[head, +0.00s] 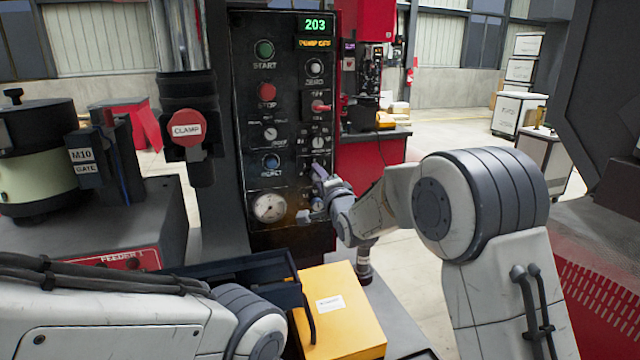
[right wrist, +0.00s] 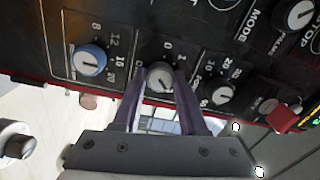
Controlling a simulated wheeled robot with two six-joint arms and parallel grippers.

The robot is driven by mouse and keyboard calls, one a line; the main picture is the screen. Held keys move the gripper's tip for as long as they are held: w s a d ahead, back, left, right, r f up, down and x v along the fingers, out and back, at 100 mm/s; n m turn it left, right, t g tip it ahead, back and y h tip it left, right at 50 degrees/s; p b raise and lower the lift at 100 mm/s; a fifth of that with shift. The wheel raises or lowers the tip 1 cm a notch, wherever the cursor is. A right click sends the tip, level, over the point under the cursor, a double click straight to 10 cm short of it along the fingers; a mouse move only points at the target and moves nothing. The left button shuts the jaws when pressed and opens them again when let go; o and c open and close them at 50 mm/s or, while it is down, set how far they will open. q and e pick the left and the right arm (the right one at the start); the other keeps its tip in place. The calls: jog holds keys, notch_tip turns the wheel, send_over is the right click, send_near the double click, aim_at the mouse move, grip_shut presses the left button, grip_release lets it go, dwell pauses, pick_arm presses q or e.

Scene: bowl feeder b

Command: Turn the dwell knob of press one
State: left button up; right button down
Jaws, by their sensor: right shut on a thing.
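The black control panel (head: 285,95) stands upright, with knobs, buttons and a gauge. My right gripper (head: 317,172) is at the lower right of the panel. In the right wrist view its two purple-grey fingers (right wrist: 162,90) are shut on a small grey knob (right wrist: 160,78) with a pale pointer line. The scale digits 0 and 1 show beside this knob; its name label is partly hidden and cannot be read. My left arm crosses the bottom left of the head view, and its gripper is out of view.
A red lever (right wrist: 283,118) juts out nearby. A round gauge (head: 269,207) sits low on the panel. A yellow box (head: 338,310) and a dark tray (head: 245,276) stand below.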

jog(key=shift+m, duration=0.3)
jog(key=shift+c, duration=2.2)
grip_release()
jog(key=b+v, duration=0.2)
jog(key=v, duration=0.8)
jog(key=shift+s+d+b, duration=0.15)
jog(key=shift+s+b, duration=0.05)
jog(key=shift+b, duration=0.1)
